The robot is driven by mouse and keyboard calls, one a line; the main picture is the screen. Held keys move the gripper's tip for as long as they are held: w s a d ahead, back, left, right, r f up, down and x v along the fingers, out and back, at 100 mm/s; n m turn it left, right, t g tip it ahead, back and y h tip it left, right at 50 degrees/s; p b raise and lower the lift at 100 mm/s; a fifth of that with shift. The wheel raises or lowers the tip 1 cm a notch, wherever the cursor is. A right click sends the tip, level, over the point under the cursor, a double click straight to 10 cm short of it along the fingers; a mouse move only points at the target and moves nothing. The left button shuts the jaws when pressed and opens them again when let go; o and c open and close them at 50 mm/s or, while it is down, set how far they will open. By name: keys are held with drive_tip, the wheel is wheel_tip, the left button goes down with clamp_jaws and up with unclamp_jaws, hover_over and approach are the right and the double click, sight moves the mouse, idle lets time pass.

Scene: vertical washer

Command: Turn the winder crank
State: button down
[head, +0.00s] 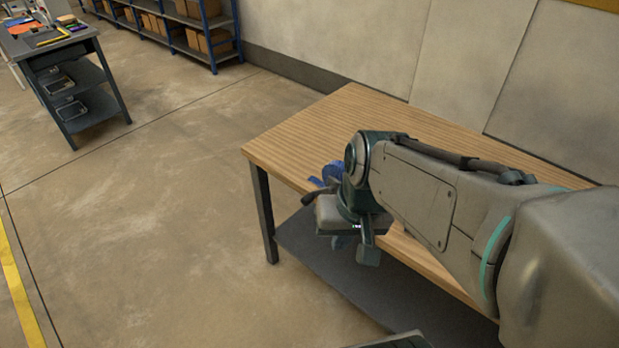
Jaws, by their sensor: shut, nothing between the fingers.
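A blue part (331,174), apparently of the winder, shows at the table's front left, just behind my gripper. Most of the winder is hidden by my wrist and gripper. A dark rounded piece (313,197) juts out to the left beside the blue part; I cannot tell for sure whether it is the crank's handle. My gripper (356,248) points downward at the table's front edge, close in front of the blue part. It is shut with nothing in it. Whether it touches the crank cannot be seen.
The wooden table (290,135) has a bare top to the left and behind my arm. A grey wall stands behind it. A dark workbench (70,50) with tools and a blue shelf (210,40) with boxes stand far off. The floor to the left is clear.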

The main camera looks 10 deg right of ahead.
sight(327, 189)
drive_tip(key=w+a+f+m+y+b, duration=0.4)
drive_tip(key=w+f+m+y, duration=0.3)
drive_tip(key=f+m+y, duration=0.4)
drive_tip(key=w+d+f+m+t+h+b, duration=0.2)
drive_tip(key=w+d+f+m+t+h, duration=0.1)
drive_tip(key=w+d+f+m+t, duration=1.15)
drive_tip(key=w+a+r+m+g, duration=0.1)
drive_tip(key=w+a+g, duration=0.3)
drive_tip(key=a, duration=0.4)
drive_tip(key=shift+w+m+p, duration=0.35)
drive_tip(key=shift+w+m, duration=0.1)
drive_tip(key=shift+w, duration=0.25)
drive_tip(key=shift+w+a+r+t+b, duration=0.3)
drive_tip(key=shift+w+b, duration=0.15)
drive_tip(key=shift+b, duration=0.7)
